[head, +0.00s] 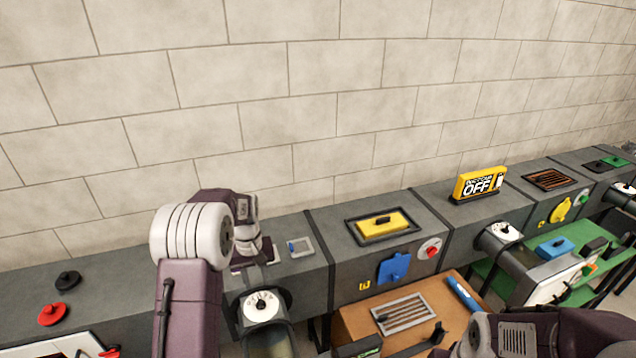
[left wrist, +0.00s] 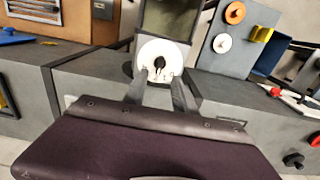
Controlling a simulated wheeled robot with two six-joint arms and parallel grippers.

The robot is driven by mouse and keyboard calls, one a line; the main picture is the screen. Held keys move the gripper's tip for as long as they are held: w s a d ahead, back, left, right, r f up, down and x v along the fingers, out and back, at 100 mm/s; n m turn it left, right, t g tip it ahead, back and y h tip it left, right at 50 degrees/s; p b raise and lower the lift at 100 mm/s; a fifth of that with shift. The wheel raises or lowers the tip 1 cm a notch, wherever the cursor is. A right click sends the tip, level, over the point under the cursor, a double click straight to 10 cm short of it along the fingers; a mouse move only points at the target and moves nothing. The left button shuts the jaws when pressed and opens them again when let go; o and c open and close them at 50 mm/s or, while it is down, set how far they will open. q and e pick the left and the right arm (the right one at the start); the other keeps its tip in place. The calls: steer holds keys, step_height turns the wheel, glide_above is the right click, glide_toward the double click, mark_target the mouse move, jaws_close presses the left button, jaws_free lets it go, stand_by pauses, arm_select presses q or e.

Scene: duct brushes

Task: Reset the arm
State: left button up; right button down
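My left arm rises at the lower left of the head view, with its wrist bent over the grey duct. My left gripper (left wrist: 160,76) shows in the left wrist view with its two dark fingers apart and nothing between them. A white dial (left wrist: 161,63) with a black knob lies beyond the fingertips; I cannot tell whether they touch it. In the head view a white dial (head: 261,306) sits on a duct branch below the left wrist. My right arm (head: 540,335) shows at the lower right of the head view; its fingers are not visible.
A grey duct runs along the block wall, with a yellow hatch cover (head: 383,224) and a yellow OFF box (head: 480,184) on top. A wooden table (head: 355,325) with a slotted vent (head: 404,312) stands in front. Red (head: 53,314) and black knobs (head: 67,280) are at left.

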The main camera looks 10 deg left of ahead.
arm_select(q)
steer(key=s+d+r+m+t+b, duration=0.1)
steer(key=s+d+r+m+b, duration=0.15)
steer(key=d, duration=0.45)
steer(key=s+d+f+m, duration=0.1)
steer(key=s+f, duration=0.1)
steer(key=s, duration=0.3)
steer(key=s+d+f+m+b, duration=0.1)
steer(key=s, duration=0.5)
steer(key=s+d+f+m, duration=0.1)
steer(key=s+d+f, duration=0.1)
steer(key=s, duration=0.3)
steer(key=shift+s+f, duration=0.35)
steer(key=shift+s, duration=0.05)
steer(key=shift+w+a+m, duration=0.1)
steer(key=shift+w+m, duration=0.15)
steer(key=shift+w, duration=0.45)
steer(key=shift+r, duration=0.1)
